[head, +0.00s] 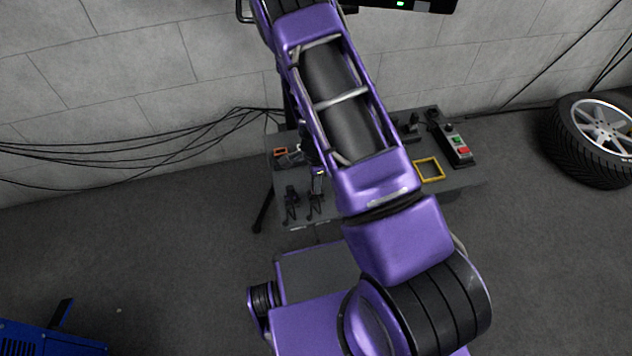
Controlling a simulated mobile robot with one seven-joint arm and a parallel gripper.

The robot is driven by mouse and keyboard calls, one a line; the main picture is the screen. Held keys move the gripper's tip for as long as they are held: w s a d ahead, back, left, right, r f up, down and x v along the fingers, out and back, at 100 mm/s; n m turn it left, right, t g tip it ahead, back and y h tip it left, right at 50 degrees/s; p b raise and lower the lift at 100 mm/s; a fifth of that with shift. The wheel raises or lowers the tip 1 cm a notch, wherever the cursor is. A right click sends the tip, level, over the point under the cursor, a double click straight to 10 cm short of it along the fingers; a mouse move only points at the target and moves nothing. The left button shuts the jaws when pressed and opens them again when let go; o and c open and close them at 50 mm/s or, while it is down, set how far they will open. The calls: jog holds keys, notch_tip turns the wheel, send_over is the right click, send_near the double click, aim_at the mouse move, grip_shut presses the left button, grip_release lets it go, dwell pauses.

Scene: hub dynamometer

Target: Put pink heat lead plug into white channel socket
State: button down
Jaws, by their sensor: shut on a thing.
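My purple arm crosses the middle of the head view and covers much of the small grey table. My gripper cannot be made out; it is behind or beyond my arm. I cannot make out the pink heat lead plug or the white channel socket. A small pale patch (319,174) shows at the left edge of my arm above the table, too small to identify.
The table (459,190) holds an orange-rimmed part (280,151), black clamp-like parts (291,203), a yellow frame (430,169) and a control box with green and red buttons (457,146). Cables hang along the wall at left. A wheel (597,139) stands at right.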

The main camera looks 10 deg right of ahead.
jog(key=shift+r, duration=0.15)
jog(key=shift+r+p, duration=2.75)
jog(key=shift+r, duration=0.7)
jog(key=w+b, duration=0.4)
jog(key=w, duration=1.1)
jog(key=shift+w, duration=0.25)
jog(key=shift+b, duration=0.3)
